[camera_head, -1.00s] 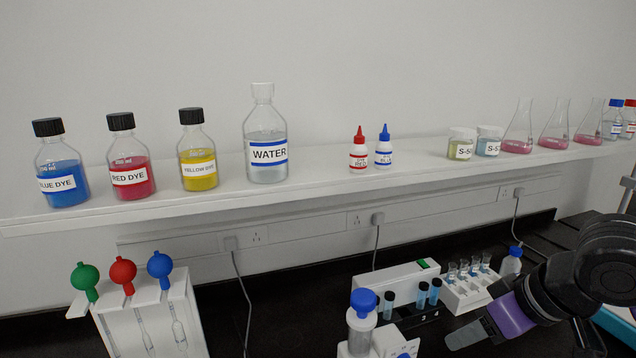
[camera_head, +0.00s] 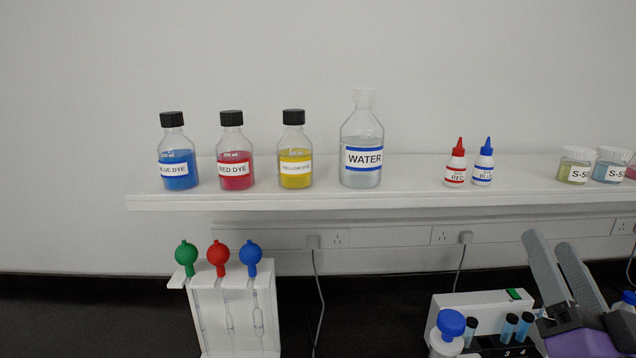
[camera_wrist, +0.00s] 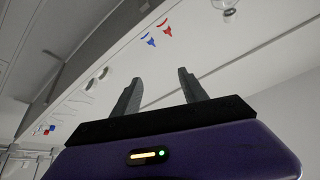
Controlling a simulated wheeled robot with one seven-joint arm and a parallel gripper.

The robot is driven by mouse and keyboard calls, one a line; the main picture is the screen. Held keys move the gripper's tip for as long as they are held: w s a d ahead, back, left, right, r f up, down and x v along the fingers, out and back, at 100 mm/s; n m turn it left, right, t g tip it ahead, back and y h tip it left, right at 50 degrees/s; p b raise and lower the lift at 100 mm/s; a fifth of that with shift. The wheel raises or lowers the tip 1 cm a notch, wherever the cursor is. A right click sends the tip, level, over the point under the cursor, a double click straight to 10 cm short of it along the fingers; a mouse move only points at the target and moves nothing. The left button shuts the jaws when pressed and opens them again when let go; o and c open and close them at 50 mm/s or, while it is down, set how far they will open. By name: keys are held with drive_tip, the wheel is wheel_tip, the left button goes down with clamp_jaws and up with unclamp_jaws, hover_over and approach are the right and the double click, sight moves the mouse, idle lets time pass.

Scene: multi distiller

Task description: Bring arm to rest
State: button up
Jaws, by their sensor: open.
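My gripper (camera_head: 553,251) is at the lower right of the head view. Its two grey fingers point up and stand apart with nothing between them. The purple gripper body below them is cut off by the picture's bottom edge. In the wrist view the two fingers of my gripper (camera_wrist: 158,90) are also apart and empty, pointing toward the pale underside of a shelf. The rest of my arm is out of the head view.
A white wall shelf (camera_head: 400,202) holds dye bottles, a water bottle (camera_head: 362,180) and small dropper bottles. Below stand a pipette rack (camera_head: 225,310) with coloured bulbs and a white device (camera_head: 470,305) with blue-liquid vials, close left of my gripper. The black bench's middle is clear.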

drive_tip(key=s+a+f+n+g+y, duration=0.1)
drive_tip(key=s+a+f+n+g, duration=0.2)
drive_tip(key=s+f, duration=1.1)
drive_tip(key=s+a+f+n+g+y, duration=0.1)
drive_tip(key=s+a+f+n+g, duration=0.2)
drive_tip(key=s+f, duration=1.2)
drive_tip(key=s+a+g, duration=0.2)
drive_tip(key=s+a, duration=0.2)
drive_tip(key=shift+s, duration=0.4)
drive_tip(key=shift+f, duration=0.1)
